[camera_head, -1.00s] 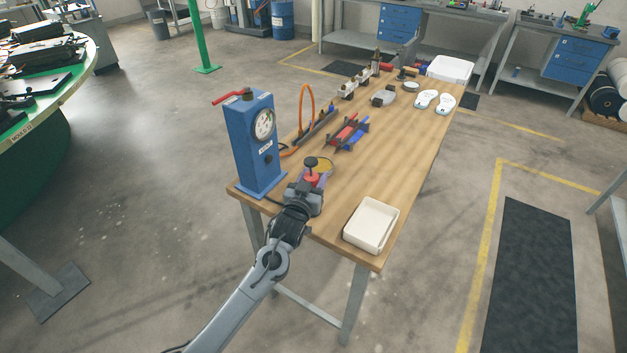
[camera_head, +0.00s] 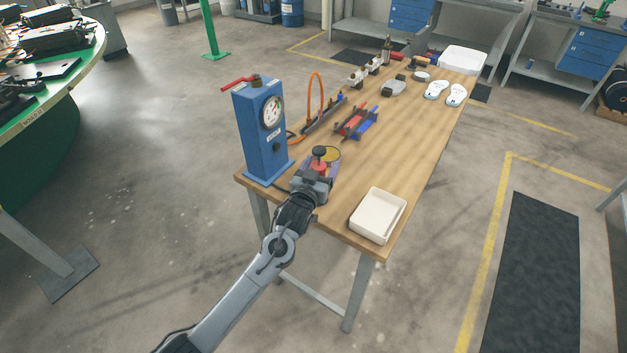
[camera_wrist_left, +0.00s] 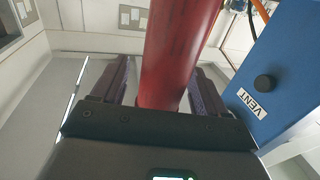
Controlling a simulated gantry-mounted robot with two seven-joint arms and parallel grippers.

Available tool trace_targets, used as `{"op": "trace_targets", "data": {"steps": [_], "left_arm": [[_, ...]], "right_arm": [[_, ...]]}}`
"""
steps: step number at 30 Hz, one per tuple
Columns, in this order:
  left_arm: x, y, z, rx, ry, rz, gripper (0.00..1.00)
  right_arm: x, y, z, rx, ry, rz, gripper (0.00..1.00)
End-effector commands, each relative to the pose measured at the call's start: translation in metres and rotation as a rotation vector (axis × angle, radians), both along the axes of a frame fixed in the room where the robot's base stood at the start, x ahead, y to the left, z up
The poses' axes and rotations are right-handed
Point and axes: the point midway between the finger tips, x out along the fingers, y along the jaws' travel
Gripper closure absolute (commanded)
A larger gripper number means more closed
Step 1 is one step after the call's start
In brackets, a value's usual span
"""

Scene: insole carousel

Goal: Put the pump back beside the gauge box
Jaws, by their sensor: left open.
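The gauge box (camera_head: 262,145) is a tall blue box with a round dial, standing at the near left corner of the wooden table (camera_head: 400,150). The pump (camera_head: 319,168), red with a black top, is just right of the box, upright in the head view. My left gripper (camera_head: 320,174) is open at the pump. In the left wrist view the pump's red body (camera_wrist_left: 175,55) rises between the two dark fingers (camera_wrist_left: 160,85), and the gauge box (camera_wrist_left: 275,75) with its VENT label is close on the right. The pump's foot is hidden. My right gripper is not in view.
A white tray (camera_head: 378,216) lies at the near right corner. A yellow disc (camera_head: 331,154) is behind the pump. An orange hose (camera_head: 315,95) and a rack with red and blue parts (camera_head: 357,123) are farther back. The right middle of the table is clear.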

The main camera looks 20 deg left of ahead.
Motion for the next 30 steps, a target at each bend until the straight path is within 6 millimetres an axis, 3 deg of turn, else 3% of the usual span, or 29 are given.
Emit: {"op": "trace_targets", "data": {"steps": [18,25,30], "left_arm": [[-0.099,-0.003,-0.001,0.000,0.003,0.000,0.26],[-0.117,-0.004,-0.002,0.000,0.004,-0.001,0.26],[-0.139,-0.007,-0.025,-0.006,0.107,-0.011,0.26]], "right_arm": [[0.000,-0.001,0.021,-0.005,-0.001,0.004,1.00],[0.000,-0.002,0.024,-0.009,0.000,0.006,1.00],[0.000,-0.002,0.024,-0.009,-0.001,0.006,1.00]]}}
